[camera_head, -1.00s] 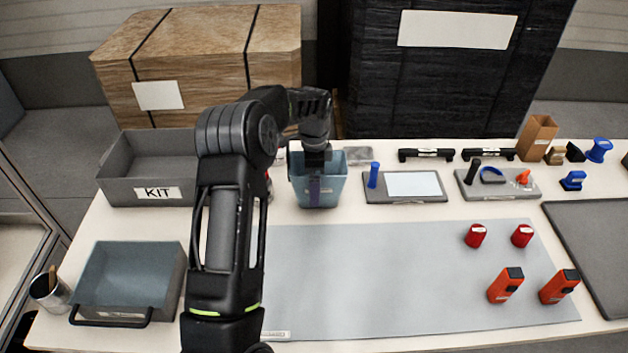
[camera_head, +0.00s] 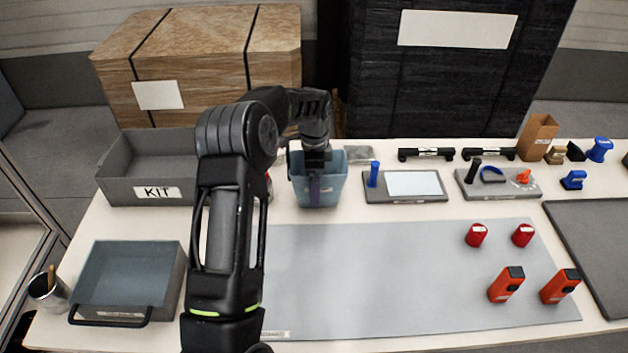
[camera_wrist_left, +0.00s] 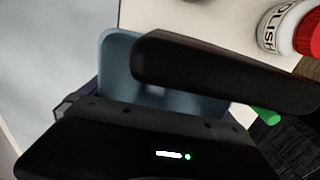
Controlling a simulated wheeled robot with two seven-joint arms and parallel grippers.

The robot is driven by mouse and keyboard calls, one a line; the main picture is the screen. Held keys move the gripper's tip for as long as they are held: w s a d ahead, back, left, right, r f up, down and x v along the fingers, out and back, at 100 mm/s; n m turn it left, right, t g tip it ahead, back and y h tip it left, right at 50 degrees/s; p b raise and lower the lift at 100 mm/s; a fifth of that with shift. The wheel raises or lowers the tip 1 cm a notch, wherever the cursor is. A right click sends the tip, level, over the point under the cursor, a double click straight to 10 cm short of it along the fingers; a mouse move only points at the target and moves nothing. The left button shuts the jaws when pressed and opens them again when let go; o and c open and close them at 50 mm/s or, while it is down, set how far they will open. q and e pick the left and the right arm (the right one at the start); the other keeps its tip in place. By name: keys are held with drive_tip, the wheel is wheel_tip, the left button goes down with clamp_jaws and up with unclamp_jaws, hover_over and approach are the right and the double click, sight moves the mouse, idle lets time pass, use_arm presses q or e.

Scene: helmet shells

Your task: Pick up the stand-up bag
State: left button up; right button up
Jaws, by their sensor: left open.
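The stand-up bag (camera_head: 331,190) appears to be the blue, open-topped, tapered holder with a dark strap down its front. It stands upright on the table behind the grey mat. My left gripper (camera_head: 315,160) reaches down over its top from above. In the left wrist view the blue bag (camera_wrist_left: 117,60) shows between and behind the dark fingers of my open left gripper (camera_wrist_left: 200,98). Whether a finger touches the bag's wall cannot be told. The fingertips are partly hidden in the head view. My right gripper is not in view.
A white bottle with a red cap (camera_wrist_left: 283,28) stands close to the bag. A tablet-like board (camera_head: 411,186) lies to its right, and a grey KIT bin (camera_head: 150,192) to its left. The grey mat (camera_head: 370,290) is mostly clear, with red and orange items at its right.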

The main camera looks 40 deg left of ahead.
use_arm(q)
drive_tip(key=c, duration=1.1)
drive_tip(key=shift+r+p, duration=0.3)
drive_tip(key=shift+r, duration=0.05)
drive_tip(key=shift+w+r, duration=0.1)
drive_tip(key=shift+r, duration=0.1)
wheel_tip(320, 180, up, 10)
drive_tip(key=shift+f+b, duration=0.25)
drive_tip(key=shift+b, duration=0.8)
